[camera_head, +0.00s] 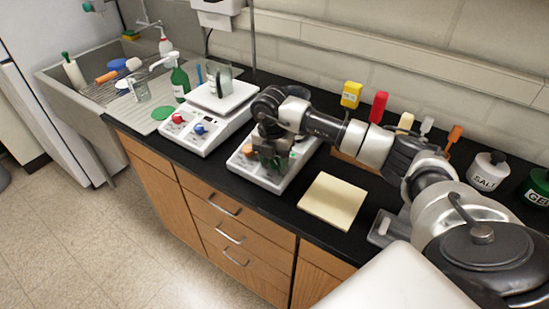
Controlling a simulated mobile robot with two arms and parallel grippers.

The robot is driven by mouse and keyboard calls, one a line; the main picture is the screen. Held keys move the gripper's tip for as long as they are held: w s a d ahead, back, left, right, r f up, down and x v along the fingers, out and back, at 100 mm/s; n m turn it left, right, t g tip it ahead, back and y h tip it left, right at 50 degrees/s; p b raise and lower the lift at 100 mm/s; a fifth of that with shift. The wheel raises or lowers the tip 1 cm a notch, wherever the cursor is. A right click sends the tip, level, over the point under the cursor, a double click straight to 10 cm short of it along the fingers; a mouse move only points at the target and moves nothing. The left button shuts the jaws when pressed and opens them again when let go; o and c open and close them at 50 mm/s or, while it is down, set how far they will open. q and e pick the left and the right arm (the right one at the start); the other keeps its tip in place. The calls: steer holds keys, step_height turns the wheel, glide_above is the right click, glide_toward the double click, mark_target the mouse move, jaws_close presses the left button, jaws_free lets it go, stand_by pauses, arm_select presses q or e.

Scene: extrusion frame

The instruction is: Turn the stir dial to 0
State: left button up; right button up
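A white hotplate-like device (196,137) stands on the black counter with a red dial (178,118) and a blue dial (199,129) on its front. A glass beaker (220,82) sits on its top plate. A second white device (262,178) stands to its right, with an orange dial (247,150) at its left front and a green part (292,155) at its right. Labels saying which dial is stir are too small to read. My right gripper (270,160) is over the second device, between the orange and green parts, hiding much of it. Its finger opening is unclear. My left gripper is out of view.
A pale yellow pad (333,200) lies right of the second device. A sink (80,84) with a green bottle (179,80) nearby is at left.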

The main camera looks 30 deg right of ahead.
steer(key=c, duration=0.6)
steer(key=shift+c, duration=0.2)
steer(key=shift+n, duration=0.3)
steer(key=shift+n+b, duration=0.55)
steer(key=shift+n, duration=0.05)
steer(key=n+b, duration=0.1)
steer(key=n, duration=0.2)
steer(key=shift+a+g+h+b, duration=0.1)
steer(key=shift+g+h+b, duration=0.2)
steer(key=shift+g+h, duration=0.1)
steer(key=n+b, duration=0.1)
steer(key=n, duration=0.3)
steer(key=shift+n+h+b, duration=0.3)
steer(key=shift+h+b, duration=0.1)
steer(key=shift+n+b, duration=0.4)
steer(key=shift+n, duration=0.7)
steer(key=shift+a+h, duration=0.1)
steer(key=shift+h, duration=0.2)
